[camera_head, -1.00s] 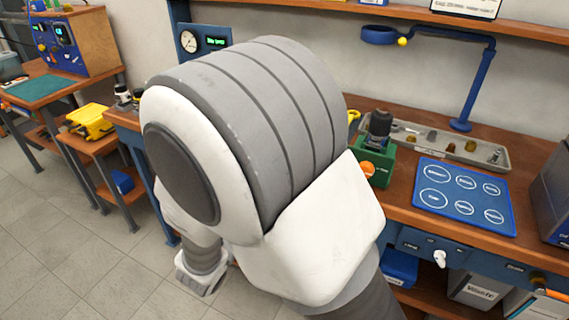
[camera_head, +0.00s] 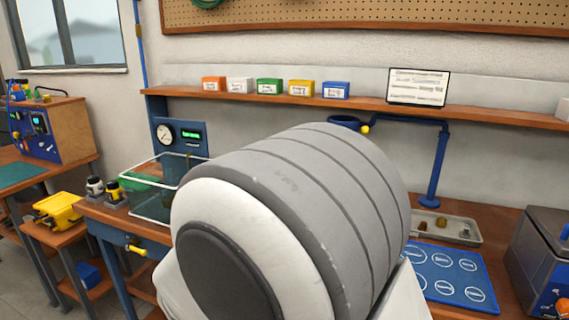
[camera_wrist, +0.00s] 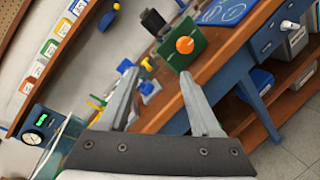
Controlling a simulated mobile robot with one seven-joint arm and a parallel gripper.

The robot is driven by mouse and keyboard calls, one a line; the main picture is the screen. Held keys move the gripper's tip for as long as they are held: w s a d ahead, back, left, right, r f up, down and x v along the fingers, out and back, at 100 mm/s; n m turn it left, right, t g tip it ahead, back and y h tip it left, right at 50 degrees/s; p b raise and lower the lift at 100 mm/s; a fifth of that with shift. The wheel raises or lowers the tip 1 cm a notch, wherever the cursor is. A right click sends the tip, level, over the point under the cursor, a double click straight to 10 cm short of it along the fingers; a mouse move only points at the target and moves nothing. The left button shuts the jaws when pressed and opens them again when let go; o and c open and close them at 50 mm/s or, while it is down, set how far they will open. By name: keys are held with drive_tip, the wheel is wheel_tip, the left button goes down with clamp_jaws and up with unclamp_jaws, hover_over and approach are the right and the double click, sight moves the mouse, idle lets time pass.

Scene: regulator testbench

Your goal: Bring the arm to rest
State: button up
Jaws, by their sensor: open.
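My gripper (camera_wrist: 158,90) shows in the wrist view with its two grey fingers spread and nothing between them. It is in the air, with the workbench beyond the fingertips. A green block with an orange knob (camera_wrist: 184,46) stands on the bench past the right finger, apart from it. In the head view my own arm, white and grey, fills the lower middle and hides part of the bench. The gripper itself does not show in the head view.
The workbench holds a blue mat (camera_head: 445,272), a grey tray (camera_head: 448,226), a clear tank (camera_head: 160,190) and a grey machine (camera_head: 545,262). A shelf (camera_head: 375,103) with coloured boxes runs along the wall. A yellow case (camera_head: 58,211) sits on a side table at left.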

drive_tip(key=s+d+r+m+g+y+p, duration=0.1)
drive_tip(key=s+d+r+m+g+p, duration=0.15)
drive_tip(key=s+d+m+g, duration=0.5)
drive_tip(key=s+d+r+m+g+y+p, duration=0.1)
drive_tip(key=s+d+r+m+g+p, duration=0.2)
drive_tip(key=d, duration=0.7)
drive_tip(key=s+a+r+m+t+y+p, duration=0.2)
drive_tip(key=s+r+m+y, duration=0.3)
drive_tip(key=r, duration=0.5)
drive_tip(key=m+y, duration=0.2)
drive_tip(key=m, duration=0.1)
drive_tip(key=shift+s+m+y+p, duration=0.2)
drive_tip(key=shift+m+y+p, duration=0.1)
drive_tip(key=shift+m+p, duration=0.1)
